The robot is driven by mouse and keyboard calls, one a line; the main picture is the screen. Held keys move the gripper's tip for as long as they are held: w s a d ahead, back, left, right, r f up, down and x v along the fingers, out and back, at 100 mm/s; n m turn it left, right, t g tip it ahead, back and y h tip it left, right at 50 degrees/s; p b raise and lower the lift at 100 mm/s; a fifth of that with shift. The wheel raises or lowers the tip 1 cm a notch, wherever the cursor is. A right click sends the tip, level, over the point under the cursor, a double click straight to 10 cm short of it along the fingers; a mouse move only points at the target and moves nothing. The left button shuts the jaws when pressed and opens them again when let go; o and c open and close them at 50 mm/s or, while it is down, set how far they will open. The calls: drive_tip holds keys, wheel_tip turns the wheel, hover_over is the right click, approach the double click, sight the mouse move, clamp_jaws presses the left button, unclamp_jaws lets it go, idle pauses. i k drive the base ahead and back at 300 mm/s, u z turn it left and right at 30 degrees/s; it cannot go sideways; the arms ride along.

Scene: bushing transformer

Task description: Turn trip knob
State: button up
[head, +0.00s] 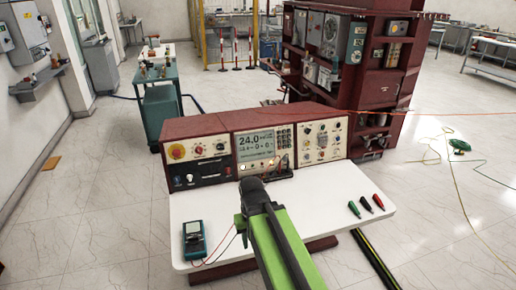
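A red control console (200,127) stands at the back of a white table. At the left end of its face, a red knob (176,152) sits on a yellow round plate. Several small knobs (321,140) are on the white right panel. No label is readable, so I cannot tell which is the trip knob. My green arm reaches up from the bottom centre. Its dark end, my gripper (254,188), is in front of the console's middle, below the lit display (256,145). The fingers are not clear, and I cannot tell whether they touch anything.
The white table (330,205) holds a teal meter (194,239) at left front and green, red and black probes (366,204) at right. A tall red cabinet (345,60) stands behind right, a teal cart (160,105) behind left.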

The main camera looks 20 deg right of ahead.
sight(198, 150)
drive_tip(key=u, duration=2.05)
drive_tip(key=i, duration=0.5)
drive_tip(key=z, duration=0.25)
